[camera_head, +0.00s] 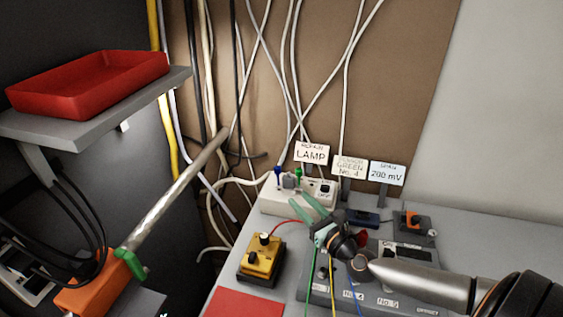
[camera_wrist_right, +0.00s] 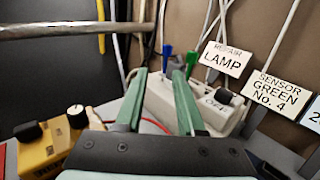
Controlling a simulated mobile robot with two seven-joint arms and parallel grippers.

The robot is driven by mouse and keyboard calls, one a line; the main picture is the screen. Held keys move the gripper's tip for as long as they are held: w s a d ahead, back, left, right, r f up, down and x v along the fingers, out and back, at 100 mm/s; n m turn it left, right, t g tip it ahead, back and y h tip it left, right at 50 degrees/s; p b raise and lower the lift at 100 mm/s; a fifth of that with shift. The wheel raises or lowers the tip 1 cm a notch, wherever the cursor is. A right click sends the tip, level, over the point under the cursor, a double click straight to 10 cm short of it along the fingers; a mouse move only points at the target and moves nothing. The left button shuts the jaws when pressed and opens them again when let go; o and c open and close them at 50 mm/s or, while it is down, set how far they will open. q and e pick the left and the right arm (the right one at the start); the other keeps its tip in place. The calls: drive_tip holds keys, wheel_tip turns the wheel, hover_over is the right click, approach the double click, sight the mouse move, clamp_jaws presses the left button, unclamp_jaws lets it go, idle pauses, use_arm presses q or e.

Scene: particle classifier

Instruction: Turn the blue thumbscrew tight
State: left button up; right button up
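The blue thumbscrew (camera_head: 278,171) stands at the back left of the white lamp box (camera_head: 275,207), beside a green thumbscrew (camera_head: 298,174). In the right wrist view the blue thumbscrew (camera_wrist_right: 167,56) shows upright beyond the fingertips, with the green thumbscrew (camera_wrist_right: 191,64) to its right. My right gripper (camera_head: 303,205) is open and empty, with its green fingers apart in front of the white box. In the wrist view its fingertips (camera_wrist_right: 161,73) lie left and right of the blue thumbscrew's line, apart from it. My left gripper is not in view.
A yellow box (camera_head: 262,262) with black knobs stands left of my right gripper. Signs reading LAMP (camera_head: 311,154) and SENSOR GREEN (camera_head: 349,167) stand behind. Cables hang behind the white box.

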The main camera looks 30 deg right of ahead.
sight(279, 171)
drive_tip(key=shift+m, duration=0.3)
drive_tip(key=w, duration=0.4)
drive_tip(key=w+d, duration=0.1)
drive_tip(key=w, duration=0.3)
drive_tip(key=w+d, duration=0.1)
drive_tip(key=w, duration=0.4)
drive_tip(key=shift+r+b, duration=0.1)
drive_tip(key=shift+b, duration=0.2)
clamp_jaws()
